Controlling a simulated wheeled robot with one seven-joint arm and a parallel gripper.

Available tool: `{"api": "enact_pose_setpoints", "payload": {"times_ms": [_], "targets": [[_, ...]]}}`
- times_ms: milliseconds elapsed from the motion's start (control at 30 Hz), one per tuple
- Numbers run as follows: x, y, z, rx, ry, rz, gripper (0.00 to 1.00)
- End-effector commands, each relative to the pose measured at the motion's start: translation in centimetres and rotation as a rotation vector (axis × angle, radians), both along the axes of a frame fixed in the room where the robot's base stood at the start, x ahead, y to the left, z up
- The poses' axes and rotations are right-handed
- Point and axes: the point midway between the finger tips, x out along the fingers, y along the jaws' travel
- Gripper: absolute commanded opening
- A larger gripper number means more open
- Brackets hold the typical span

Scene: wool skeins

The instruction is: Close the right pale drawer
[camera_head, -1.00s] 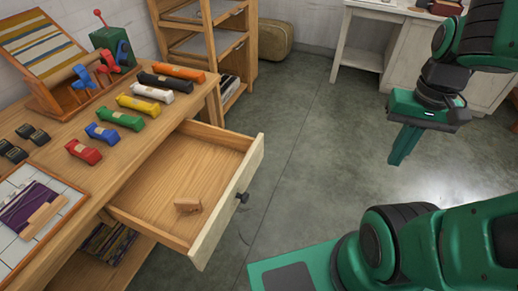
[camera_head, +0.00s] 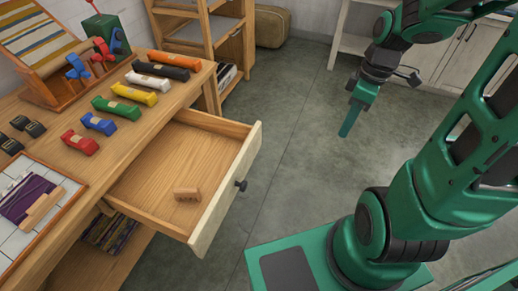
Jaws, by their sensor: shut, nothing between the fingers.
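The pale-fronted drawer (camera_head: 228,190) stands pulled out from the right side of the wooden table.
On the table (camera_head: 150,125) lies a row of several coloured skeins (camera_head: 140,93), with a loom (camera_head: 60,70) behind and a framed board (camera_head: 30,210) in front. A wooden shelf (camera_head: 205,30) stands behind. The floor (camera_head: 300,160) right of the drawer is clear.

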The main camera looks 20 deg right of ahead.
Motion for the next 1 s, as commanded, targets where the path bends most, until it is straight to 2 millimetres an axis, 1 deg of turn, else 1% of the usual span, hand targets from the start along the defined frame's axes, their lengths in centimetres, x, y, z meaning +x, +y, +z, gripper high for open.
{"api": "enact_pose_setpoints", "payload": {"times_ms": [33,100,300,400,500,600,700,867,1000], "targets": [[1.1,0.6,-1.2,0.033,-0.011,0.126,0.00],[2.7,1.6,-2.5,0.081,-0.051,0.315,0.00],[6.6,5.0,-6.3,0.230,-0.214,0.824,0.00],[8.2,6.8,-8.0,0.299,-0.323,1.047,0.00],[9.5,8.4,-9.2,0.350,-0.436,1.227,0.00],[10.4,9.6,-10.1,0.381,-0.532,1.358,0.00],[11.0,10.4,-10.6,0.398,-0.601,1.441,0.00],[11.3,11.2,-11.2,0.405,-0.645,1.494,0.00],[11.3,12.1,-12.4,0.409,-0.646,1.497,0.00]]}}
